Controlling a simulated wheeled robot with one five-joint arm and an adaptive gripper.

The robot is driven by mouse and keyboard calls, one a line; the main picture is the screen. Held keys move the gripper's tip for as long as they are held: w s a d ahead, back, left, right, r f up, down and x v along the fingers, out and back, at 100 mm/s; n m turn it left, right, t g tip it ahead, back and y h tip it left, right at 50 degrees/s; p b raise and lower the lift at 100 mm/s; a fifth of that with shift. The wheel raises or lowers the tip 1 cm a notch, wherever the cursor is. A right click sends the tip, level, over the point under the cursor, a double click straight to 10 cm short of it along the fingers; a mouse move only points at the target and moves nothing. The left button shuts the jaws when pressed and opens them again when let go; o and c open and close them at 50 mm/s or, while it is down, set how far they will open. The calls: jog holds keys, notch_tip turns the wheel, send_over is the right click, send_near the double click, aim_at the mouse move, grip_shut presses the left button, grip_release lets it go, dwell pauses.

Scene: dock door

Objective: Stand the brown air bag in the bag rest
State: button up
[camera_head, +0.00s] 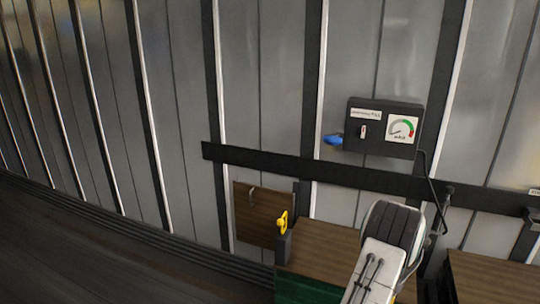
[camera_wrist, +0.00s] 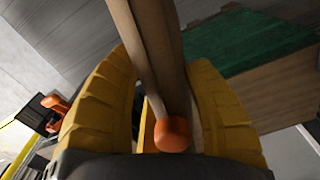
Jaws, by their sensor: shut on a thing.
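The brown air bag (camera_wrist: 160,35) shows in the wrist view as a long brown body, seen nearly edge-on, running up out of the top of the picture. An orange cap (camera_wrist: 173,134) sits at its near end. My gripper (camera_wrist: 162,78) has its two yellow fingers closed around the bag, one on each side. In the head view my arm stands at the lower right and hides the gripper and the held bag. No bag rest can be made out for certain.
A brown panel (camera_head: 262,214) with a metal hook leans behind.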

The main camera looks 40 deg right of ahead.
jog(key=w+a+f+n+b, duration=0.3)
jog(key=w+a+f+n, duration=0.1)
jog(key=w+a, duration=0.75)
jog(key=w+a+f+n+b, duration=0.4)
jog(key=w+a, duration=0.5)
jog(key=w, duration=0.5)
jog(key=w+a+f+n+b, duration=0.1)
jog(key=w+a+n+b, duration=0.1)
jog(key=a, duration=0.7)
jog(key=w+a+f+n+b, duration=0.2)
jog(key=w+a, duration=0.3)
jog(key=a, duration=0.4)
jog(key=w+a+f+n+b, duration=0.1)
jog(key=w+a+n+b, duration=0.1)
jog(key=a, duration=0.7)
jog(key=shift+w+f+n, duration=0.15)
jog(key=shift+w+n, duration=0.5)
jog(key=shift+n, duration=0.45)
